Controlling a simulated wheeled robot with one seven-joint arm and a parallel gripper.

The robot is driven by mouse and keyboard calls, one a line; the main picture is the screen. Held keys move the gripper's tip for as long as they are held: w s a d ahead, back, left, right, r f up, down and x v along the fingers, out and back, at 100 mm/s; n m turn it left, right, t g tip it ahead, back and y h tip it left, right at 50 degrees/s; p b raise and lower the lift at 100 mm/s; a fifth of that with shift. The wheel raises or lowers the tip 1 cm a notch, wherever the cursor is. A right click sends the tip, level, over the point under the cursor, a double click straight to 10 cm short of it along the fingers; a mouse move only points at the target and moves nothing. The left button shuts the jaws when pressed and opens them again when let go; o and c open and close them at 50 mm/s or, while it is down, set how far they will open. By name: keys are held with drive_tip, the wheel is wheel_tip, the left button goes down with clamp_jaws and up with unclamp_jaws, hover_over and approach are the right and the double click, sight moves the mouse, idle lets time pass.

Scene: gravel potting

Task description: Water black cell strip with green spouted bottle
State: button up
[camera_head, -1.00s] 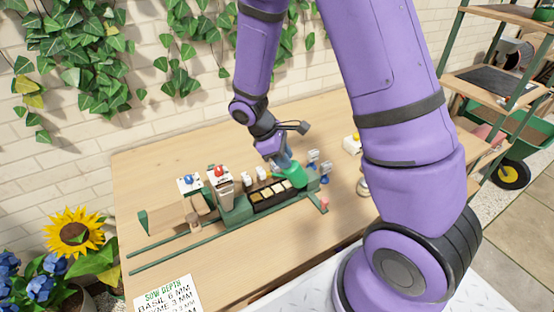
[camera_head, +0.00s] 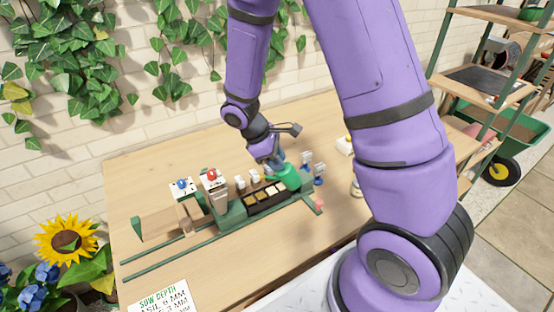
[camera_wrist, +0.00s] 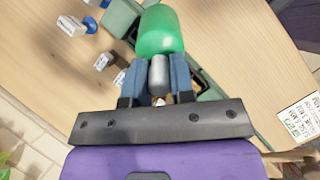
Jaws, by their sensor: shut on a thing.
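The green bottle (camera_head: 289,176) is in my gripper (camera_head: 276,165), over the right end of the black cell strip (camera_head: 266,200). In the wrist view the green bottle (camera_wrist: 160,32) sticks out beyond the two blue-grey fingers of my gripper (camera_wrist: 160,75), which are shut on its grey part. I cannot make out its spout. The black cell strip lies in a green rail fixture, with several cells of tan and pale fill in a row. In the wrist view the bottle and gripper hide most of the strip.
A stand with a red knob (camera_head: 212,175) and one with a blue knob (camera_head: 182,184) stand left of the strip. Small white-topped markers (camera_head: 254,175) stand behind it. Blue-based pieces (camera_head: 319,172) stand to the right. A sow depth card (camera_head: 160,298) lies at the front left.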

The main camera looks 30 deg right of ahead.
idle(0.4)
drive_tip(key=shift+d, duration=1.9)
drive_tip(key=shift+d, duration=0.1)
drive_tip(key=shift+d, duration=1.8)
